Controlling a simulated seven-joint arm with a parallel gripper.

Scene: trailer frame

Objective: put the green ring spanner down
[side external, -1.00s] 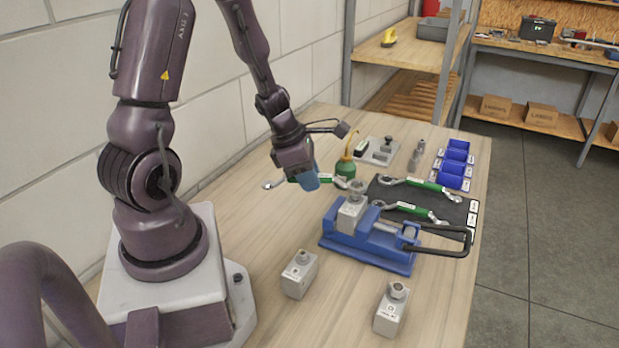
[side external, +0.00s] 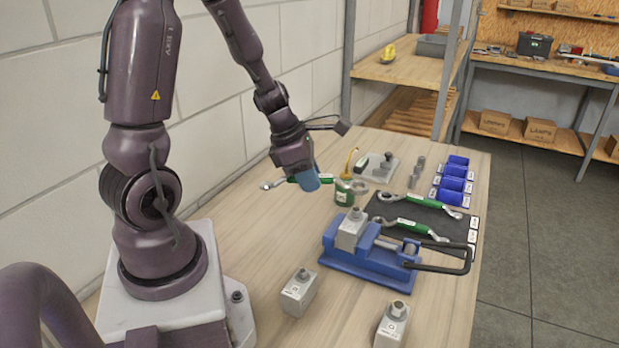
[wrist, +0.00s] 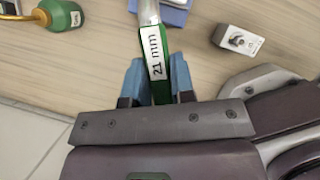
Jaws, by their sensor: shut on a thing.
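My gripper (side external: 308,178) is shut on a green-handled ring spanner (side external: 277,184), over the far left part of the bench. The spanner's metal ring end sticks out to the left, and its other end passes behind the blue fingers toward the oil can. In the wrist view the green handle (wrist: 160,80) lies between the two blue fingertips, with a white label that seems to read 21 mm. I cannot tell whether the spanner touches the bench. Two other green spanners (side external: 430,198) (side external: 418,229) lie on a black mat (side external: 383,209) with white labels.
A green oil can (side external: 344,193) stands close right of my gripper. A blue vise (side external: 365,266) holds a grey block in front of the mat. Two loose blocks (side external: 299,292) (side external: 391,325) stand nearer. Blue holders (side external: 452,184) line the far right. Bench left of the vise is clear.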

